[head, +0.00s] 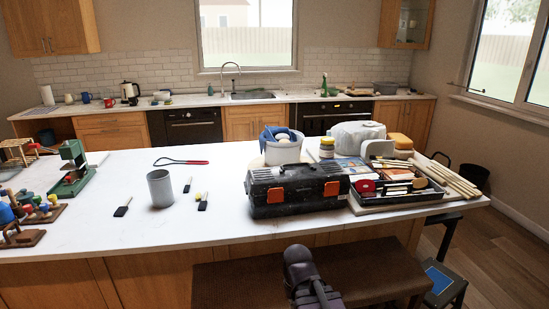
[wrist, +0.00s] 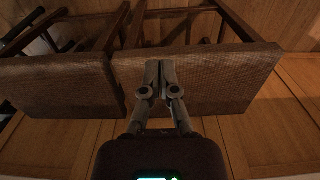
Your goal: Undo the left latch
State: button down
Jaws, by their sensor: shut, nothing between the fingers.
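A black toolbox (head: 293,186) with a dark lid and handle stands closed near the front edge of the white counter in the head view. Its front carries two orange latches, a left latch (head: 275,195) and a right latch (head: 331,188). In the wrist view my gripper (wrist: 160,66) is shut and empty, pointing at a brown woven bench seat below the counter. The toolbox is not in the wrist view. In the head view my arm shows at the bottom centre, below and in front of the toolbox, and the fingertips cannot be made out.
The woven bench (head: 235,285) stands before the white counter (head: 110,225). A grey cup (head: 160,189) and small brushes lie left of the toolbox. A black tray of tools (head: 400,192) sits close on its right, and a white bucket (head: 283,150) behind it.

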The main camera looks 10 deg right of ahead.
aim_at(276, 190)
jog(key=w+r+t+p, duration=0.2)
jog(key=w+r+p, duration=2.9)
jog(key=r+p, duration=0.1)
jog(key=shift+r+t, duration=0.4)
jog(key=shift+r, duration=0.25)
jog(key=shift+s+d+f, duration=0.1)
jog(key=shift+d+f, duration=0.05)
jog(key=shift+f, duration=0.15)
jog(key=shift+s+f+b+x, duration=0.1)
jog(key=shift+s+b+x, duration=0.25)
jog(key=shift+b+x, duration=1.05)
jog(key=shift+s+f+b+x, duration=0.1)
jog(key=shift+s+b+x, duration=0.2)
jog(key=shift+b+x, duration=1.15)
jog(key=shift+s+f+b+x, duration=0.1)
jog(key=shift+s+b+x, duration=0.25)
jog(key=shift+b+x, duration=1.05)
jog(key=shift+s+r, duration=0.1)
jog(key=shift+s, duration=0.95)
jog(key=shift+s+f+b, duration=0.55)
jog(key=shift+s+b, duration=0.15)
jog(key=shift+s, duration=0.2)
jog(key=shift+s+f+b, duration=0.6)
jog(key=shift+s+b, duration=0.05)
jog(key=shift+s, duration=0.3)
jog(key=shift+s, duration=0.15)
